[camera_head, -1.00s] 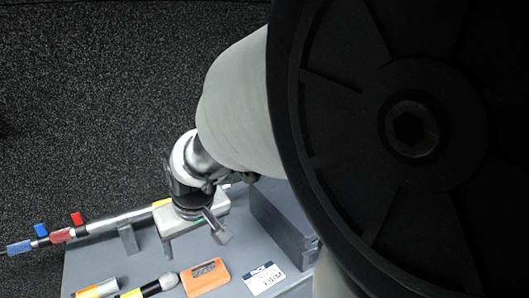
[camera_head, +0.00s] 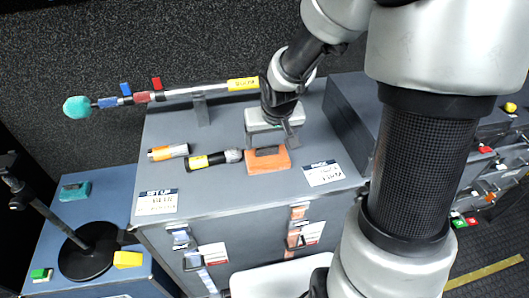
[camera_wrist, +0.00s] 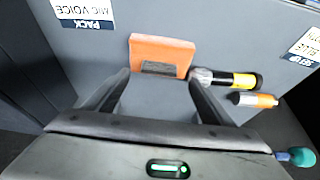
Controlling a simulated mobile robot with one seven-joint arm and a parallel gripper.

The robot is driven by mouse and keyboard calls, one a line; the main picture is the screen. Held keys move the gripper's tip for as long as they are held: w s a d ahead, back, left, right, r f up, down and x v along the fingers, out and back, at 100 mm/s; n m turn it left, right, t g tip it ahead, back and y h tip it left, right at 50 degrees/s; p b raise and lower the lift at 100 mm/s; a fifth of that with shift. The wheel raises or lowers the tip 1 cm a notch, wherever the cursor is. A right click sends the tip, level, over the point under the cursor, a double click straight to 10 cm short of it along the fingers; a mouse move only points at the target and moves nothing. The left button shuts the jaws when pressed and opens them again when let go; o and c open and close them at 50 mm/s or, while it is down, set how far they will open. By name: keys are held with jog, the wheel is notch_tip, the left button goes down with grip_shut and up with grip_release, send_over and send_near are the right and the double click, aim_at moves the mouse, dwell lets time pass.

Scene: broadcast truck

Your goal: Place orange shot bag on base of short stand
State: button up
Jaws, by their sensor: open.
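The orange shot bag (camera_head: 268,162) lies flat on the grey cabinet top, with a dark patch on its upper face. In the wrist view the orange shot bag (camera_wrist: 161,57) shows just beyond my fingertips, roughly centred between them. My gripper (camera_head: 271,145) is open and empty, pointing down at the bag's back edge; its fingers also show spread in the wrist view (camera_wrist: 158,80). I cannot tell its exact height over the bag. The short stand has a round black base (camera_head: 75,262) on the lower blue surface at left, with a black pole leaning up-left in view.
Beside the bag lie a black-and-yellow microphone (camera_head: 212,160) and an orange-banded cylinder (camera_head: 168,152). A long boom pole (camera_head: 195,92) rests behind. A dark box (camera_head: 350,115) stands right. Around the base are yellow (camera_head: 128,259), green (camera_head: 41,275) and teal (camera_head: 75,191) blocks.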

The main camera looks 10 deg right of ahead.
aim_at(268, 148)
jog(key=b+x, duration=0.1)
jog(key=x, duration=0.3)
jog(key=shift+w+d+f+b, duration=0.1)
jog(key=shift+f+b, duration=0.3)
grip_shut()
jog(key=shift+w+r, duration=0.1)
jog(key=shift+r, duration=0.1)
